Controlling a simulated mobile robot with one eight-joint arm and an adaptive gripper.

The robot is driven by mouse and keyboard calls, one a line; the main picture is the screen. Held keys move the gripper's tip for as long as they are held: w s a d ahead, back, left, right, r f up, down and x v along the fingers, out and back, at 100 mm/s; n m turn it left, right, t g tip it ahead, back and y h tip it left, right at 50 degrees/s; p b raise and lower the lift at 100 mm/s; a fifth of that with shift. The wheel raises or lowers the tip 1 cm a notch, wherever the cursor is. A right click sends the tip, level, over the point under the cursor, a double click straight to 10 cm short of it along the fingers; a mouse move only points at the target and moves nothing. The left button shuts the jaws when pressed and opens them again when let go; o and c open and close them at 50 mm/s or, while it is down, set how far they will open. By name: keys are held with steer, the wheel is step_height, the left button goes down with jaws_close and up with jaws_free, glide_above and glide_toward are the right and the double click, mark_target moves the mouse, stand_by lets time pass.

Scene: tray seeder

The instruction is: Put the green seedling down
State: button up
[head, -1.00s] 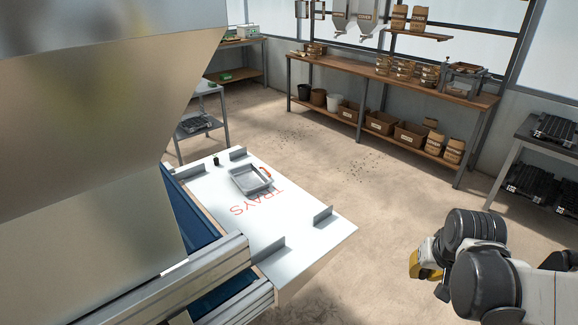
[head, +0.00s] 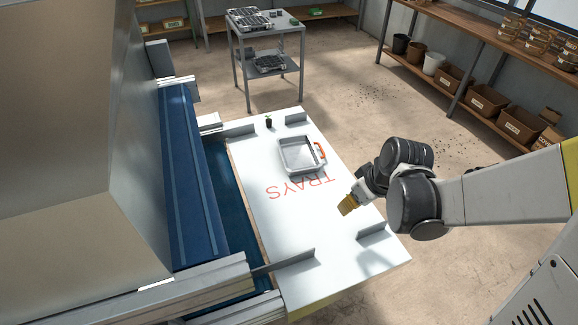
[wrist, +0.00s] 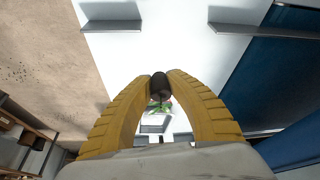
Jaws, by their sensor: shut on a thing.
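My gripper (head: 346,209) has yellow fingers and is above the right side of the white table (head: 262,226), nearer than the grey tray. In the wrist view its fingertips (wrist: 160,76) are shut on a dark round plug (wrist: 161,88) with green leaves beside it, the green seedling. In the head view I cannot make out the held seedling.
Upright metal flanges (head: 372,232) stand along the table edges. A blue belt (head: 187,180) runs along the left. Bare white surface lies in the near middle.

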steer(key=shift+s+f+n+y, duration=0.2)
steer(key=shift+s+n+y, duration=0.1)
steer(key=shift+s+n, duration=0.25)
steer(key=n+b, duration=0.1)
steer(key=b, duration=0.4)
glide_above(337, 203)
steer(key=f, duration=0.7)
steer(key=shift+s+d+f, duration=0.25)
steer(key=shift+s, duration=0.15)
steer(key=shift+f+b, duration=0.8)
steer(key=shift+f, duration=1.1)
steer(key=shift+f, duration=0.25)
steer(key=o, duration=0.8)
steer(key=shift+r, duration=0.1)
